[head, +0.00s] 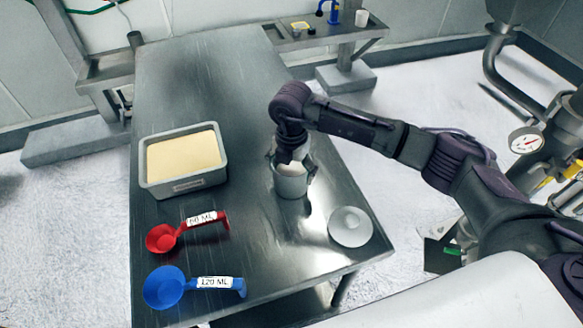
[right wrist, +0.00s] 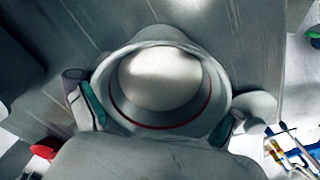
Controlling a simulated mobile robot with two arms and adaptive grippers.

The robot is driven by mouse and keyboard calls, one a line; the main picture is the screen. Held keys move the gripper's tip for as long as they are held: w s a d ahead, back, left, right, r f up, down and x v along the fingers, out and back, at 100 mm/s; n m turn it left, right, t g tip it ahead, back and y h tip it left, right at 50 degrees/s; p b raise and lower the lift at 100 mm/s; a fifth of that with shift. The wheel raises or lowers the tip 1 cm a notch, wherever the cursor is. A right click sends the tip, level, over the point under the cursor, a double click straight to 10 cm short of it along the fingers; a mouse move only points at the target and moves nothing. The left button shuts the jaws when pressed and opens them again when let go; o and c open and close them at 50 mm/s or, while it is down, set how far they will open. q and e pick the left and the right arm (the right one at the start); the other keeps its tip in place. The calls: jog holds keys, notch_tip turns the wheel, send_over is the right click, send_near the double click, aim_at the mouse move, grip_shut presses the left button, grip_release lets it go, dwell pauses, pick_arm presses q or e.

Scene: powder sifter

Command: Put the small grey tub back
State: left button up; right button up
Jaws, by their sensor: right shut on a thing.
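The small grey tub (head: 290,183) is near the right edge of the steel table in the head view. My right gripper (head: 293,160) comes down over it from above and is shut on it. In the right wrist view the tub (right wrist: 205,110) is seen from above, with a red line around its inner wall and a pale round surface inside. My right gripper's two fingertips (right wrist: 160,112) sit at either side of its wall. I cannot tell whether its base touches the table. My left gripper is not in view.
A grey bin (head: 185,184) of pale powder stands left on the table (head: 200,80). A red scoop (head: 165,237) and a blue scoop (head: 165,287) lie in front of it. A pale round lid-like piece (head: 350,227) lies right of the tub. The table's far half is clear.

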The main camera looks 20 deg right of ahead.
jog(key=o, duration=1.1)
jog(key=shift+f, duration=0.15)
jog(key=shift+c, duration=0.2)
jog(key=shift+r, duration=0.45)
notch_tip(320, 180, up, 12)
jog(key=b, duration=0.3)
jog(key=shift+f, duration=0.25)
